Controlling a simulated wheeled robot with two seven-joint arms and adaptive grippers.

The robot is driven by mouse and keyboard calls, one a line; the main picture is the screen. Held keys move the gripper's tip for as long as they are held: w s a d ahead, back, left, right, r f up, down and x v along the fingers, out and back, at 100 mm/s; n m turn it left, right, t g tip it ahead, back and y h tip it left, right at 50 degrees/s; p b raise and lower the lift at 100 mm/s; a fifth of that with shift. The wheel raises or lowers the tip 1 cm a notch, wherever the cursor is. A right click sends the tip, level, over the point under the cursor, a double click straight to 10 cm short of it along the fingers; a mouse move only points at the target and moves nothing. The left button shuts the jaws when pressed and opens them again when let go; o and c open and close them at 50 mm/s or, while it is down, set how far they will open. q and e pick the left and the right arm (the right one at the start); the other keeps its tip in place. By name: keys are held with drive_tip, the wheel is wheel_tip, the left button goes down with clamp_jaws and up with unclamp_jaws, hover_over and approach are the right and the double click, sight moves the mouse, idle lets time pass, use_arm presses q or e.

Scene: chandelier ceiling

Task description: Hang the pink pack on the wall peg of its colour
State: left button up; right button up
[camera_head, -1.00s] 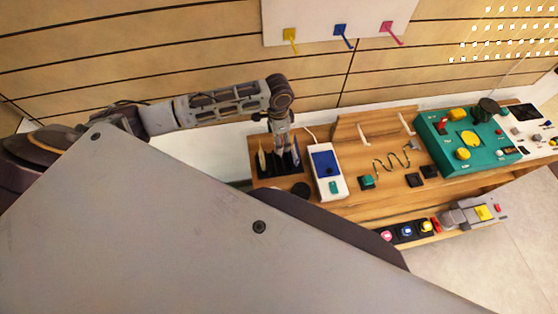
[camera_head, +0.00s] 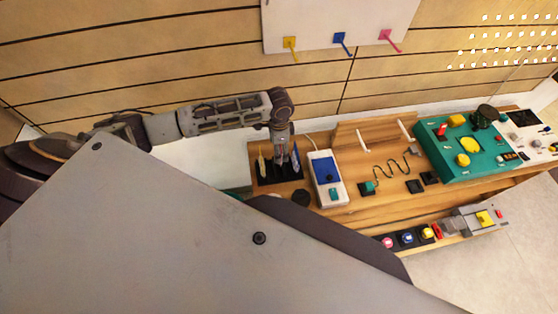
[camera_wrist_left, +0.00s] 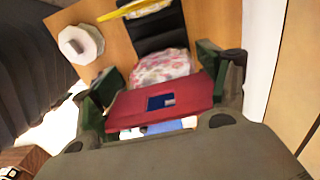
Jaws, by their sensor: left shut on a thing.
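My left gripper (camera_head: 281,154) reaches down into a black rack (camera_head: 284,180) at the left end of the wooden bench. It is shut on the pink pack, whose deep pink-red top (camera_wrist_left: 160,105) spans between the fingers (camera_wrist_left: 163,97) in the left wrist view. A pink-and-white patterned part of it shows just beyond. In the head view the gripper mostly hides the pack, which still stands in the rack. The pink wall peg (camera_head: 387,37) is on a white board, up and right of the gripper. My right gripper is not in view.
Yellow (camera_head: 290,43) and blue (camera_head: 341,40) pegs are left of the pink peg. A white-and-blue device (camera_head: 327,178) stands close right of the rack. A green box (camera_head: 457,148) stands farther right.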

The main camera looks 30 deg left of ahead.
use_arm(q)
wheel_tip(320, 180, down, 3)
drive_tip(key=shift+r, duration=0.1)
drive_tip(key=shift+f, duration=0.2)
wheel_tip(320, 180, down, 2)
drive_tip(key=shift+f, duration=0.15)
drive_tip(key=shift+f+p, duration=0.4)
drive_tip(key=shift+f, duration=0.65)
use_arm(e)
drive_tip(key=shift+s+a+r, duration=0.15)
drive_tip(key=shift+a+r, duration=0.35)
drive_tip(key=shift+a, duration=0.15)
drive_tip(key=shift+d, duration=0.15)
